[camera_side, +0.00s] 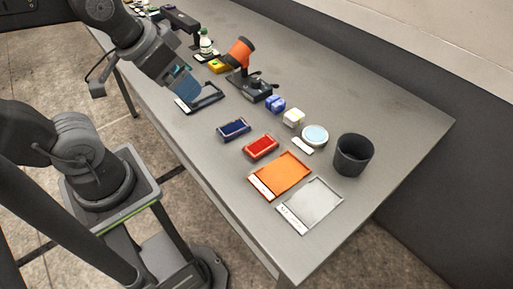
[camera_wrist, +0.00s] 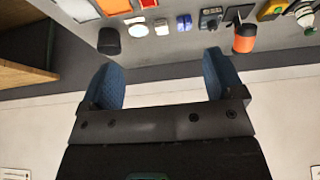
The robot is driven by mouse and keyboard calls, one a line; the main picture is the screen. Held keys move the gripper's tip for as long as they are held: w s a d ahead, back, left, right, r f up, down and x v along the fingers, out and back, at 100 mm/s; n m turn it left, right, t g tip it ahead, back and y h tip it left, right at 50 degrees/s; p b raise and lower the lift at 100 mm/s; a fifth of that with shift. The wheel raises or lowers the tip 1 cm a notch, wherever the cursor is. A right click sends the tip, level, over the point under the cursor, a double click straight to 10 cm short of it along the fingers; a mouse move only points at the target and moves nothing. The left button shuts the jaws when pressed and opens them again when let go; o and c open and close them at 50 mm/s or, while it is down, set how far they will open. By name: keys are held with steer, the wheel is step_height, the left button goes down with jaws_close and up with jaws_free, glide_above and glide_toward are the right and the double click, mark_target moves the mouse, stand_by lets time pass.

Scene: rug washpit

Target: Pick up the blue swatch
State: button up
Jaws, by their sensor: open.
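The blue swatch (camera_side: 233,129) is a small dark navy rectangle lying flat on the grey table in the side view, left of the red swatch (camera_side: 261,147). I cannot make out the blue swatch in the wrist view. My gripper (camera_side: 190,90) has blue finger pads and is above a dark flat frame (camera_side: 213,97), up and left of the blue swatch and apart from it. In the wrist view, my gripper (camera_wrist: 163,68) is open with nothing between its fingers.
An orange tray (camera_side: 290,172) and a grey tray (camera_side: 318,203) lie near the front edge. A dark cup (camera_side: 354,155), a round pale dish (camera_side: 315,134), a white block (camera_side: 293,117), a blue block (camera_side: 275,103) and an orange-black device (camera_side: 240,53) stand behind. The table's right end is clear.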

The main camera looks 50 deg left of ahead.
steer(key=g, duration=0.6)
glide_above(237, 125)
step_height(237, 125, down, 12)
steer(key=shift+m, duration=0.4)
step_height(237, 125, down, 8)
steer(key=shift+a+f, duration=0.15)
steer(key=shift+f, duration=2.65)
